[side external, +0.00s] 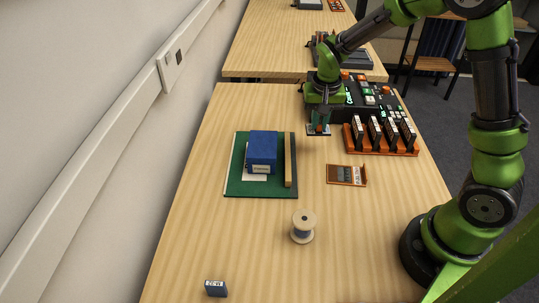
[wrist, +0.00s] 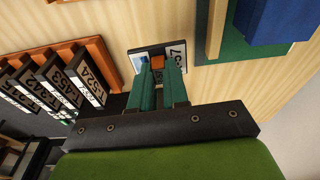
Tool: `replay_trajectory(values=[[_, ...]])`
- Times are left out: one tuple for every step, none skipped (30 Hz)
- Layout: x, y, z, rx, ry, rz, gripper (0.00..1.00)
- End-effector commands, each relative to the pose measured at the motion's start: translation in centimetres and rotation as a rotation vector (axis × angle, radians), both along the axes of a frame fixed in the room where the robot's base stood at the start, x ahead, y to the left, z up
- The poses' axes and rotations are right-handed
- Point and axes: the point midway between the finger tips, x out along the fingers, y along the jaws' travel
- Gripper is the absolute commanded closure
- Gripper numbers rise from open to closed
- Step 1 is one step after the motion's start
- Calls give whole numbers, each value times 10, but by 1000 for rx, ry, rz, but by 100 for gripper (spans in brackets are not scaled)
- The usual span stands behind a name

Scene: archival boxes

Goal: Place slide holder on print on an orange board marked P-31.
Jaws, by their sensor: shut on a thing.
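An orange board (side external: 346,175) with a dark print lies flat near the table's middle, with a raised orange edge at its right end. Its marking is too small to read. My gripper (side external: 318,128) points down beyond that board, up and left of it in the side view. In the wrist view its green fingers (wrist: 159,80) are closed on a small orange piece (wrist: 157,62). This piece shows against a small dark plate (wrist: 143,52) with a pale label and a bluish patch. I cannot tell whether the piece belongs to the plate, or which thing is the slide holder.
An orange rack (side external: 380,150) with several upright dark labelled holders stands right of my gripper, before a dark device (side external: 375,97). A green mat (side external: 240,185) bears a blue box (side external: 262,147) and a wooden strip (side external: 289,160). A spool (side external: 303,226) and small labelled block (side external: 216,288) stand nearer.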

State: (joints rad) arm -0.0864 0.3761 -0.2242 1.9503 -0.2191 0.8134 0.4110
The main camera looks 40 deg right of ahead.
Motion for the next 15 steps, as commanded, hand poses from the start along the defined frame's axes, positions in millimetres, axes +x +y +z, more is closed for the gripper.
replay_trajectory(values=[[-8,5,6,1,-2,-39,100],[-12,6,8,2,0,-74,100],[-17,8,10,1,0,-124,100],[-21,9,12,1,-1,-168,100],[-25,11,14,1,0,-212,100],[-31,12,15,2,0,-278,100],[-36,13,17,1,0,-327,100],[-40,14,18,1,0,-377,100],[-46,16,19,1,1,-446,100],[-50,16,20,1,0,-499,100],[-54,17,21,1,0,-551,100],[-60,18,22,1,2,-624,100],[-64,18,23,1,1,-679,100],[-69,19,23,1,0,-735,100],[-75,20,24,1,2,-812,100]])
